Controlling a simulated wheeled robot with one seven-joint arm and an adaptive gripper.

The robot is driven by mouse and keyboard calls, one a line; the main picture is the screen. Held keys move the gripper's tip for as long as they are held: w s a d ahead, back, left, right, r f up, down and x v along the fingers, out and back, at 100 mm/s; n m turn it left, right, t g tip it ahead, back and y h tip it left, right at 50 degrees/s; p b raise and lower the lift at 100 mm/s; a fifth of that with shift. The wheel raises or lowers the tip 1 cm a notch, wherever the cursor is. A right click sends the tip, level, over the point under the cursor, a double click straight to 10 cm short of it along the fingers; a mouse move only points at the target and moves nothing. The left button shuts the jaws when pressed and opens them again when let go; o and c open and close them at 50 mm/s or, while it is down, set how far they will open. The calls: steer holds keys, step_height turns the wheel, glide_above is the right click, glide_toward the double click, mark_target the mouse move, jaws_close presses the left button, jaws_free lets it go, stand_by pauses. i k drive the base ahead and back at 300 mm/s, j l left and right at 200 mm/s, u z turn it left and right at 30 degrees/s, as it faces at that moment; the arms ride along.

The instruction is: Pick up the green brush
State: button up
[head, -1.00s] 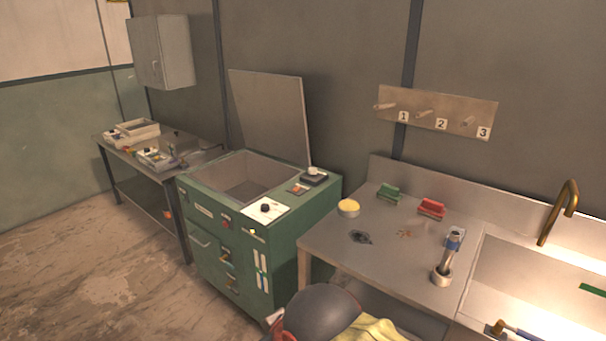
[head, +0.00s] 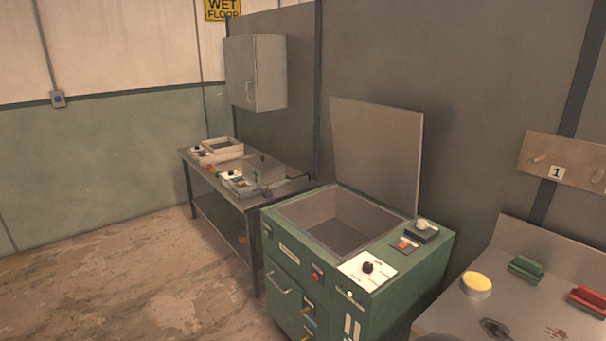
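The green brush (head: 525,268) lies on the metal counter (head: 461,311) at the right of the head view, near the back wall. A red brush (head: 588,299) lies to its right, close to the picture's edge. A round container with a yellow top (head: 477,284) stands to its left.
A green machine (head: 391,304) with its lid (head: 376,152) raised stands left of the counter. A metal table (head: 215,182) with several items is further left, below a wall cabinet (head: 256,73). A pegboard (head: 570,160) hangs above the counter. Floor (head: 130,275) at left is clear.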

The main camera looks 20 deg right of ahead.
mark_target(526, 269)
steer(key=i+z, duration=0.15)
steer(key=z, duration=0.25)
steer(key=i+z, duration=0.15)
steer(key=z, duration=0.25)
steer(key=i+z, duration=0.1)
steer(key=z, duration=0.3)
steer(key=i+j+z, duration=0.15)
steer(key=z, duration=0.25)
steer(key=i+z, duration=0.15)
steer(key=z, duration=0.2)
steer(key=i+j+z, duration=0.1)
steer(key=z, duration=0.25)
steer(key=i+j+z, duration=0.15)
steer(key=z, duration=0.2)
